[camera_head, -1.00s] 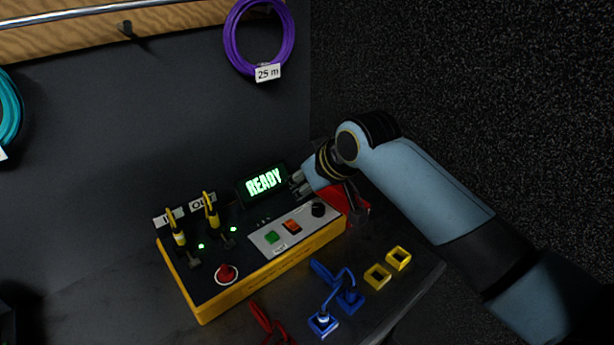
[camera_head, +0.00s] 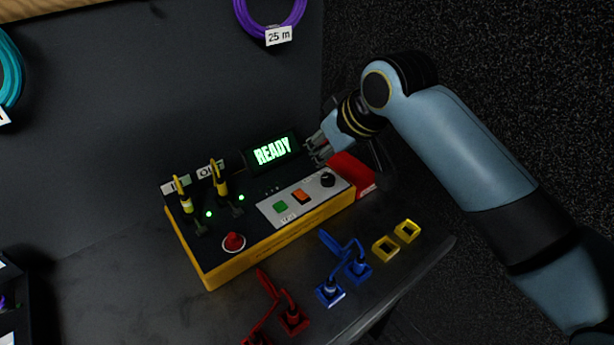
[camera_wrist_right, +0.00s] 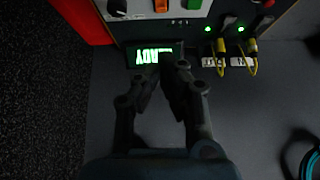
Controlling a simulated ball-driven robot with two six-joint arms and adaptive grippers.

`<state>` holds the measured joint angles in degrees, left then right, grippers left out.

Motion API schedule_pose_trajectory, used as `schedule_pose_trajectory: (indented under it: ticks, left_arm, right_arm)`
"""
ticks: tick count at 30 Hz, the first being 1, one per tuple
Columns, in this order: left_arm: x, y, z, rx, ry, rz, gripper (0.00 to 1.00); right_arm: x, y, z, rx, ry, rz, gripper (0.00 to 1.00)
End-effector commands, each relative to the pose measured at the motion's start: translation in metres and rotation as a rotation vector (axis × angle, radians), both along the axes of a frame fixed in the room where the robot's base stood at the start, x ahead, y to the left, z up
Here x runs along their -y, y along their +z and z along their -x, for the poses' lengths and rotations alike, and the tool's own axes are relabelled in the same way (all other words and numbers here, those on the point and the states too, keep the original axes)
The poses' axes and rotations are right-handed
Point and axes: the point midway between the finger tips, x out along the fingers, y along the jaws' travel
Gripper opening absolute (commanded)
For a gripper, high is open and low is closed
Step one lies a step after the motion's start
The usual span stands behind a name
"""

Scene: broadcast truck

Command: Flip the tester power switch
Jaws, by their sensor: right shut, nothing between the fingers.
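The tester (camera_head: 215,270) is a yellow box with a dark top on the bench, its lit display (camera_head: 272,151) reading READY. A pale panel on top carries a green button (camera_head: 281,206), an orange rocker switch (camera_head: 301,196) and a black knob (camera_head: 328,180). The orange switch also shows in the right wrist view (camera_wrist_right: 161,5). I cannot tell its position. A red round button (camera_head: 233,242) sits at the front left. My right gripper (camera_head: 318,150) is shut and empty, above the tester's back right beside the display; its fingers show in the wrist view (camera_wrist_right: 157,75). My left gripper is out of view.
Two yellow-ended cables (camera_head: 221,184) stand up from the tester's left. A red block (camera_head: 352,174) adjoins its right end. Blue connectors (camera_head: 345,270), red connectors (camera_head: 285,310) and yellow square frames (camera_head: 396,241) lie in front. A purple cable coil (camera_head: 270,33) hangs on the wall.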

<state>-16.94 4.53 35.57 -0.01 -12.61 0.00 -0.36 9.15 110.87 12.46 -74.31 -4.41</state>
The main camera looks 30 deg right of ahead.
Motion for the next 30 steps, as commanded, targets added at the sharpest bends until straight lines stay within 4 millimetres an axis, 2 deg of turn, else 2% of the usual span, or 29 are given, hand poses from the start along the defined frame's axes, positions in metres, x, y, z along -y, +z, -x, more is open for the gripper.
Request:
schedule_pose_trajectory:
  ticks: [8, 22, 27, 30]
  left_arm:
    - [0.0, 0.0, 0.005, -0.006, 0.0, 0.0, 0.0]
    - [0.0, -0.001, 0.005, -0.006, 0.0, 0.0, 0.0]
    - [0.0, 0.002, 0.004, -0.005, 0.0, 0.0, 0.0]
    - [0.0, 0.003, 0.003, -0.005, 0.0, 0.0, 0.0]
  right_arm:
    - [-0.001, -0.008, -0.007, 0.001, -0.001, -0.002, 0.0]
    - [-0.009, -0.084, -0.061, -0.001, 0.0, -0.002, 0.0]
    - [-0.008, -0.108, -0.054, -0.001, 0.0, -0.001, 0.0]
    - [-0.008, -0.116, -0.052, 0.0, 0.0, -0.001, 0.0]
